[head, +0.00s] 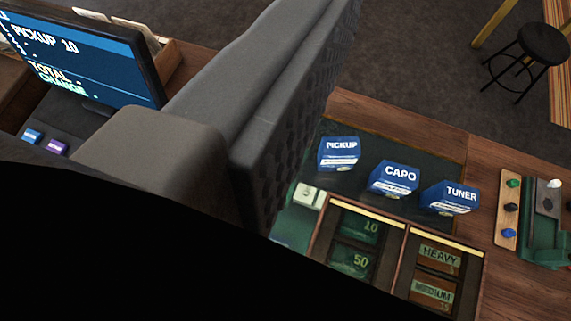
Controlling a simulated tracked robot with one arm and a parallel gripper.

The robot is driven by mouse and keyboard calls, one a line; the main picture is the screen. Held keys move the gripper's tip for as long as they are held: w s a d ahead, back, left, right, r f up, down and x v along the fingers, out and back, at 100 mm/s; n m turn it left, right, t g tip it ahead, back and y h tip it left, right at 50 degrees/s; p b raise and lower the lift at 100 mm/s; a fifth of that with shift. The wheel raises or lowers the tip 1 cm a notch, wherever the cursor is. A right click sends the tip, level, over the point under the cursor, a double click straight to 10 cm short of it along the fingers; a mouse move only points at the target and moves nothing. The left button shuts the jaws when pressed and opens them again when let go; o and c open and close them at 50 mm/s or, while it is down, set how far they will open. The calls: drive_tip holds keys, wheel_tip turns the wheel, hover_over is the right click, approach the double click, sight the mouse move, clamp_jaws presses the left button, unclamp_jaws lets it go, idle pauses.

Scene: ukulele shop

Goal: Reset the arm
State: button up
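A large grey part of my gripper (285,90) crosses the middle of the head view, running from lower left up to the top edge. It has a dark, ridged face on its right side. I make out only this one finger clearly, so I cannot tell whether the gripper is open or shut. No object shows in its grasp. A black shape of my own body covers the lower left and hides what lies there.
Blue PICKUP (339,154), CAPO (393,179) and TUNER (450,198) boxes stand on a dark mat on the wooden counter (398,123). A compartmented tray (394,247) is in front. A screen (90,50) stands left; a stool (543,43) is at the far right.

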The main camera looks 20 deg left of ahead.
drive_tip(key=shift+s+r+m+t, duration=0.2)
drive_tip(key=shift+s+r+m, duration=0.15)
drive_tip(key=shift+s, duration=0.3)
drive_tip(key=shift+s+r+m+t, duration=0.25)
drive_tip(key=shift+s+r, duration=0.1)
drive_tip(key=shift+s, duration=0.25)
wheel_tip(320, 180, down, 7)
drive_tip(key=b, duration=0.7)
drive_tip(key=shift+r, duration=0.1)
drive_tip(key=shift+c, duration=0.3)
